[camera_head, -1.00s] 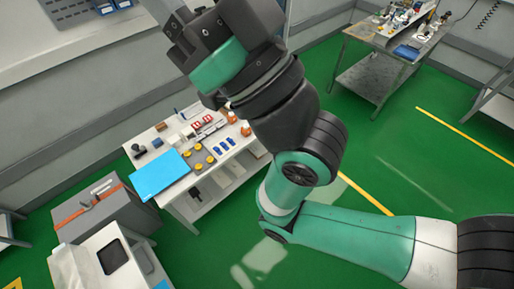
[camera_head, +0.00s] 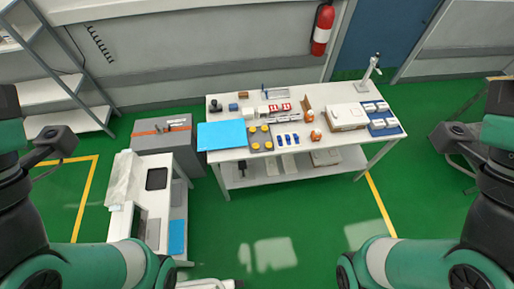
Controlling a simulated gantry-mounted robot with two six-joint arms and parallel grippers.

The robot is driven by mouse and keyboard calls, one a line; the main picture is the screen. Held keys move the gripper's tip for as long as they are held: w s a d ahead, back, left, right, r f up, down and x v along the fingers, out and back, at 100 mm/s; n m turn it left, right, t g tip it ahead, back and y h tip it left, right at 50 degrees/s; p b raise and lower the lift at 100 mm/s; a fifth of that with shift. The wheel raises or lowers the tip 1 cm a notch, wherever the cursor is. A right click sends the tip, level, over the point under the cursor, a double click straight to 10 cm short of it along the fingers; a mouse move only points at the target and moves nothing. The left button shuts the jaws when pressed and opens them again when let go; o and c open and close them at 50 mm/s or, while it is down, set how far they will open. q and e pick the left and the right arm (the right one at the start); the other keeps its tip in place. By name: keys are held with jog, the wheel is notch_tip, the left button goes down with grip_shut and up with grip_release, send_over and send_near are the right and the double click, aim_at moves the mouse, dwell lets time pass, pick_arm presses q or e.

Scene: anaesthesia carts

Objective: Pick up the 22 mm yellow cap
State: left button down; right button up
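Several yellow caps (camera_head: 268,145) sit in a small group on a dark grey holder (camera_head: 260,138) near the front middle of the white table. They look alike at this distance, so I cannot tell which is the 22 mm one. My two arms stand at the left and right picture edges, well apart from the table. A dark wrist part shows on each side, but no gripper fingers can be seen. No cap is seen held.
On the white table (camera_head: 225,169) lie a blue sheet (camera_head: 222,135), blue parts (camera_head: 287,138), orange-topped items (camera_head: 309,115), a white box (camera_head: 345,116) and blue trays (camera_head: 384,127). A grey cabinet (camera_head: 185,143) and white cart (camera_head: 125,222) stand left.

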dwell(0.4)
pick_arm(q)
jog(key=c, duration=0.7)
grip_release()
